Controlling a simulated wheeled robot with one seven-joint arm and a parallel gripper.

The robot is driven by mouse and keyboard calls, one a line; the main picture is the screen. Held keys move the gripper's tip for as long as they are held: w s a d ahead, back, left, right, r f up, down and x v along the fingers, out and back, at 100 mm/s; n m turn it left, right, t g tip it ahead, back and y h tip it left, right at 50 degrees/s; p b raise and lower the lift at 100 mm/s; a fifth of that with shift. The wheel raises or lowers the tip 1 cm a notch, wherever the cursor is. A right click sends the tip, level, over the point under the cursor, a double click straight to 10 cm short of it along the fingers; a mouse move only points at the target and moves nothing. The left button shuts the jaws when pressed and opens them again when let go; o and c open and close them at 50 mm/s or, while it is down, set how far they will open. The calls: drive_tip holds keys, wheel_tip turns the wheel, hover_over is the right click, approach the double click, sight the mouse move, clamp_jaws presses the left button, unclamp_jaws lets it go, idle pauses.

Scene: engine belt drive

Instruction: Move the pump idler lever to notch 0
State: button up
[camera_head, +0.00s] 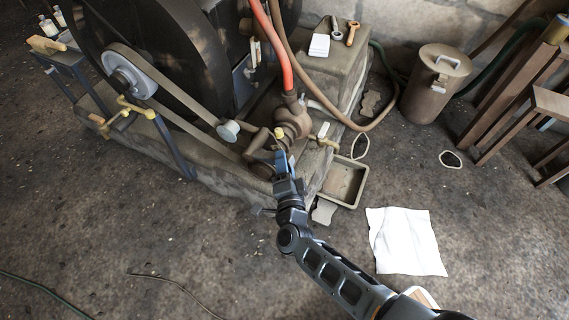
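A lever with a yellow knob (279,133) stands at the pump (292,118), just above the end of my gripper; it appears to be the pump idler lever. A pale round roller (228,130) sits to its left, beside the flat belt (172,82). My gripper (282,160) reaches in from the lower right, in front of the pump and close below the yellow knob. I cannot tell whether it touches the lever. The fingers are small and dark, so their opening is unclear. No notch marks can be made out.
A red hose (279,50) rises from the pump. A shallow tray (344,182) lies right of the plinth. A lidded can (434,85) and wooden frame stand at right. White paper (405,241) lies on open floor.

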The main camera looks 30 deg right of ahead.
clamp_jaws()
drive_tip(key=shift+f, duration=0.1)
wheel_tip(320, 180, down, 5)
drive_tip(key=m+t+b, duration=0.1)
drive_tip(key=m+b, duration=0.1)
drive_tip(key=b, duration=0.5)
drive_tip(key=m+t+h+b, duration=0.1)
drive_tip(key=m+b, duration=0.1)
drive_tip(key=b, duration=0.5)
drive_tip(key=shift+s+f+m+h+b, duration=0.15)
drive_tip(key=shift+m+h+b, duration=0.15)
drive_tip(key=shift+m+b, duration=0.1)
drive_tip(key=shift+o, duration=1.6)
unclamp_jaws()
drive_tip(key=shift+d, duration=0.1)
